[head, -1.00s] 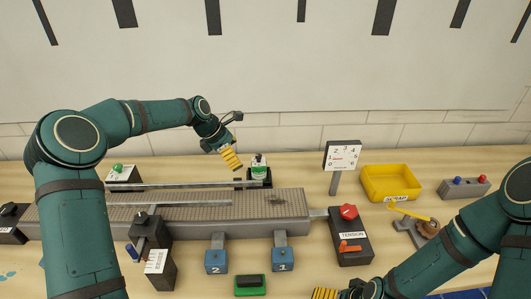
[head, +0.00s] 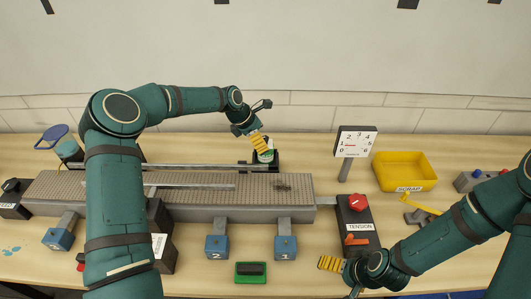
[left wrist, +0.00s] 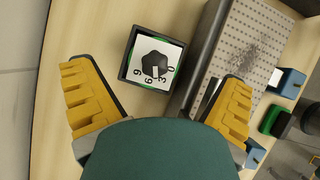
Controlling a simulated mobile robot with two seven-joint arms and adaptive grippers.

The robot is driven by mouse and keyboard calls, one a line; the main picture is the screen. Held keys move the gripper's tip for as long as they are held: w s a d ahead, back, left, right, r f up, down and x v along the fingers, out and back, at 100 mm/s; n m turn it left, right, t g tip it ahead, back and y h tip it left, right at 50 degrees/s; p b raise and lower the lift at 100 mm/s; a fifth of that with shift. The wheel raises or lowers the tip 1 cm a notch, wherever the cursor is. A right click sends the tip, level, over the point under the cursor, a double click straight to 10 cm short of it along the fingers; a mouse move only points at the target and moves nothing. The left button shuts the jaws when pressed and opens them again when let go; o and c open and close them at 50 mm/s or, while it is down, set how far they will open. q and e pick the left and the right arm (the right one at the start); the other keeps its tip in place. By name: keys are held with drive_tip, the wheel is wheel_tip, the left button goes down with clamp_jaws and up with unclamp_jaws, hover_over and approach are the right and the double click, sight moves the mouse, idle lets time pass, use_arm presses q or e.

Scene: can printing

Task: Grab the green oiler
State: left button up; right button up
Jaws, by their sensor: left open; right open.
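The green oiler (head: 266,156) appears to be the small white-and-green unit in a black holder behind the conveyor belt. In the left wrist view it seems to be the square piece with a black knob (left wrist: 154,64), a numbered white face and green edges, inside a black frame. My left gripper (head: 259,143) is just above it and partly covers it in the head view. Its yellow fingers are open, one to each side of the knob piece in the left wrist view, with nothing held. My right gripper (head: 335,264) is open near the front, far from the oiler.
The grey conveyor (head: 200,213) runs in front of the oiler, with a metal rail (head: 190,167) close to its left. A dial gauge (head: 355,142), yellow scrap bin (head: 404,170) and black tension box (head: 357,222) stand to the right. Bare table lies behind the oiler.

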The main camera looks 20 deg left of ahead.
sight(267, 143)
use_arm(q)
drive_tip(key=shift+w+d+f, duration=0.1)
drive_tip(key=shift+f, duration=0.3)
drive_tip(key=x, duration=0.1)
drive_tip(key=b+x, duration=0.1)
drive_tip(key=x, duration=0.1)
drive_tip(key=shift+w+f, duration=0.25)
drive_tip(key=shift+f, duration=0.1)
use_arm(e)
drive_tip(key=shift+f, duration=0.6)
use_arm(q)
drive_tip(key=shift+w+d+f, duration=0.15)
drive_tip(key=shift+f, duration=0.15)
use_arm(e)
drive_tip(key=shift+f, duration=0.15)
use_arm(q)
drive_tip(key=shift+r, duration=0.1)
drive_tip(key=c, duration=1.4)
